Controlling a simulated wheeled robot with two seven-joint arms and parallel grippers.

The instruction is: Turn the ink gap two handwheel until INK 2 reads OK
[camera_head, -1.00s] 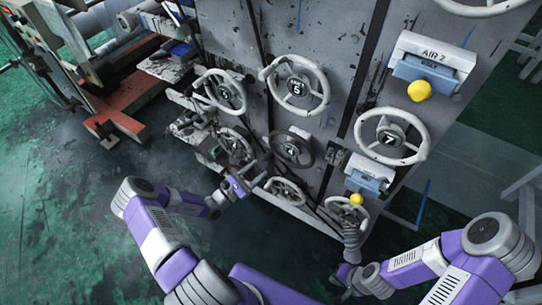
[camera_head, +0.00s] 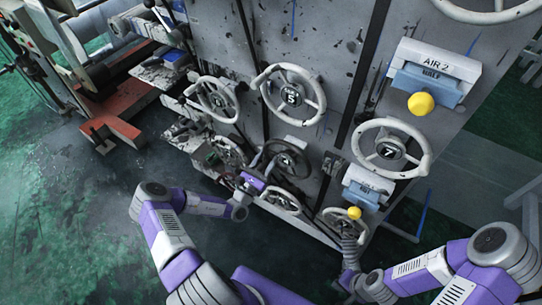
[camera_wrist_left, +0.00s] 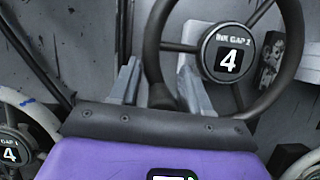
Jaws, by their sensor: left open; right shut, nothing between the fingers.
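The ink gap two handwheel (camera_head: 270,152) is the dark wheel low on the panel. In the left wrist view its dark rim (camera_wrist_left: 153,60) and hub, marked INK GAP 2 with a 4 (camera_wrist_left: 228,55), are close up. My left gripper (camera_head: 250,180) is at the wheel's lower left; in the left wrist view its fingers (camera_wrist_left: 158,85) are open, with the left part of the rim between them. Whether they touch it I cannot tell. My right gripper (camera_head: 349,254) is small and shut, low beside the panel. No INK 2 readout is legible.
Pale handwheels crowd around: one marked 5 (camera_head: 322,98), one marked 7 (camera_head: 427,160), others (camera_head: 236,101) to the left and below (camera_head: 283,208). The AIR 2 box (camera_head: 440,60) has a yellow knob (camera_head: 421,103). Open green floor (camera_head: 60,220) lies left.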

